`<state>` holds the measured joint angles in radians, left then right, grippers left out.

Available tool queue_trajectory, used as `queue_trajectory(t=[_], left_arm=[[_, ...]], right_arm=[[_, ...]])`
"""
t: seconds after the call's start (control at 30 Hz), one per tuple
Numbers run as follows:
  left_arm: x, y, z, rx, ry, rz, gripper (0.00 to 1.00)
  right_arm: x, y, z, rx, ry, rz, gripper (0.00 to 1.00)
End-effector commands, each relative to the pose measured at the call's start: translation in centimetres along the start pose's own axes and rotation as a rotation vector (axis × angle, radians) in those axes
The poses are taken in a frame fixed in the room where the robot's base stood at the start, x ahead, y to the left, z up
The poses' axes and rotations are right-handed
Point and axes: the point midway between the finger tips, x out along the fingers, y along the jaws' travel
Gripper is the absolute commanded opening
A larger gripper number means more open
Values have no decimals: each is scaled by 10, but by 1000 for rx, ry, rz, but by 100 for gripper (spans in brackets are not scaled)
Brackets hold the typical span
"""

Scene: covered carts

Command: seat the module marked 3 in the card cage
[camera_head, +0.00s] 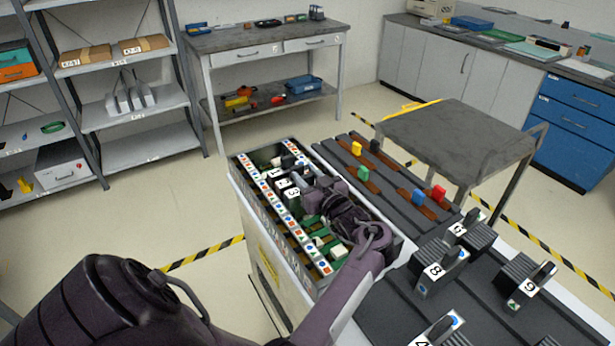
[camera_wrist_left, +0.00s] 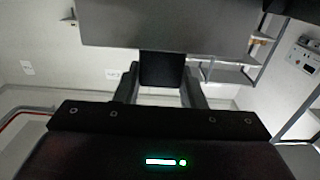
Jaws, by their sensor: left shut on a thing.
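The card cage (camera_head: 262,222) is a long pale box with rows of coloured symbols along its rims and green boards inside. My left arm reaches over it from the lower left. My left gripper (camera_head: 314,188) is above the cage and shut on a dark handle (camera_wrist_left: 163,68), seen between the fingers in the left wrist view. A module with a white label that seems to read 3 (camera_head: 292,196) is just left of the gripper, at the cage; its lower part is hidden, so I cannot tell how deep it sits. My right gripper is out of view.
Beside the cage, a dark slotted rack (camera_head: 388,183) carries yellow, green, blue and red pieces. Modules marked 8 (camera_head: 434,270) and 9 (camera_head: 525,288) stand on the dark surface at lower right. A grey cart (camera_head: 455,130) stands behind; open floor lies left.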

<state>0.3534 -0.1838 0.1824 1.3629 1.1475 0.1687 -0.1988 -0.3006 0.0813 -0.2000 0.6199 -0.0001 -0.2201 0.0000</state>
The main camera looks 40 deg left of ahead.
Motion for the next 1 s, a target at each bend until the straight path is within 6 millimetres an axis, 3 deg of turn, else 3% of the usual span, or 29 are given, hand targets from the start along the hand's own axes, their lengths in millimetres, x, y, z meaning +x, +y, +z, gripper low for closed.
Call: queue_trajectory(t=[0.43, 0.47, 0.63, 0.87, 1.0], left_arm=[[0, 0, 2, -2, 2, 0, 0], [0, 0, 1, -2, 3, 0, 39], [0, 0, 1, -2, 2, 0, 61], [0, 0, 3, 1, -2, 0, 62], [1, 1, -5, 0, -1, 1, 62]], right_arm=[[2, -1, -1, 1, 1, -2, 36], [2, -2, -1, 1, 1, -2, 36], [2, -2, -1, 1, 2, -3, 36], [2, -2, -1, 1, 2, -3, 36], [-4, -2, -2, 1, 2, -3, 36]])
